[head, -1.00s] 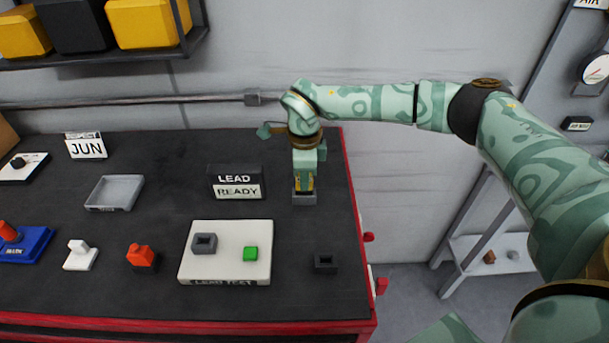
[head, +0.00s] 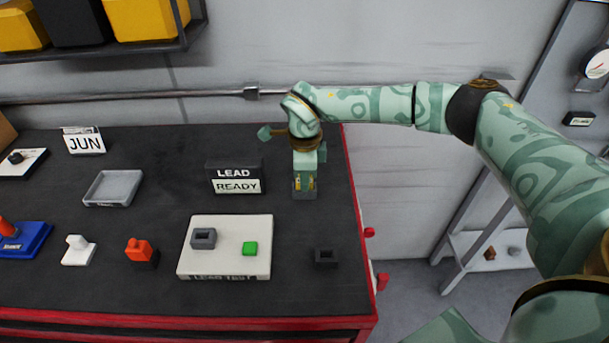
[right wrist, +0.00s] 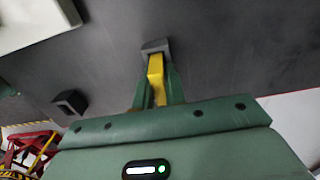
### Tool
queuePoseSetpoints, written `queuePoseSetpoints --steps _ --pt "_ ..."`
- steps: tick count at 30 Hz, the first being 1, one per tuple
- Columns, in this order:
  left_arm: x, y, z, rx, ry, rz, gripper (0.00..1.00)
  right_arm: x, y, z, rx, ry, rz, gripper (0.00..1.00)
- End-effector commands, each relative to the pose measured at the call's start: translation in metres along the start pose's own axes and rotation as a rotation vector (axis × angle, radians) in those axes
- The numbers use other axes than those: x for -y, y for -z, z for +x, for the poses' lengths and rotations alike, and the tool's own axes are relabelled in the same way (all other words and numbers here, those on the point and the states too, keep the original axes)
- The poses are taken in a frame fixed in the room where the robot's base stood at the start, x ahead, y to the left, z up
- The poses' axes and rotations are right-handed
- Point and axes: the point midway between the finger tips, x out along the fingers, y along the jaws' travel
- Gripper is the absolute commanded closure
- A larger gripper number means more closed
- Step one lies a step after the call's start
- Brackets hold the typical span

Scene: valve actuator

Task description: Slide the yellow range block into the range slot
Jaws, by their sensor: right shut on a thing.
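The yellow range block (right wrist: 156,80) is between the fingers of my right gripper (right wrist: 156,92), which is shut on it. Its far end meets a small grey socket-like piece (right wrist: 155,47); I cannot tell how far it is inside. In the head view my right gripper (head: 305,184) points straight down near the right back of the bench, and only small yellow patches show between the fingers. No label marks the range slot in these frames. My left gripper is not in view.
A dark hollow block (head: 326,257) stands nearer the front, right of the white LEAD TEST plate (head: 225,262). The LEAD READY sign (head: 235,178) is left of my right gripper. A grey tray (head: 112,188) is further left. The bench's red right edge (head: 362,215) is close by.

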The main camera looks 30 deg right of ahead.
Motion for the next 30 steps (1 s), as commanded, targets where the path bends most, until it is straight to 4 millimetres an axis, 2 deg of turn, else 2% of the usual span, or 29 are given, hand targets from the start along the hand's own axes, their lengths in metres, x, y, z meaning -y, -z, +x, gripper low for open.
queuePoseSetpoints --steps 1,2,4,13,17,20,30 --pt "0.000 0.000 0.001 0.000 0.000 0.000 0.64 0.000 0.000 0.002 0.000 0.000 0.000 1.00" --pt "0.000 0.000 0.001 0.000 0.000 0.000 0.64 0.000 0.000 0.002 0.000 0.000 0.000 0.82" --pt "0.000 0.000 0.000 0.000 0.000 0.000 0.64 0.000 0.000 0.001 0.000 0.000 0.000 0.63" --pt "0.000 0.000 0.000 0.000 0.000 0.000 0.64 0.000 0.000 0.000 0.000 0.000 0.000 0.62" --pt "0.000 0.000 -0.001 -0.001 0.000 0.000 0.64 0.001 0.000 -0.013 0.001 0.002 0.000 0.62" --pt "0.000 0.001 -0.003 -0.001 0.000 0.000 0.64 0.001 0.000 -0.034 0.002 0.003 0.001 0.62" --pt "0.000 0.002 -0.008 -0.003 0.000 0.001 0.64 0.001 0.000 -0.125 0.001 0.004 0.000 0.62"
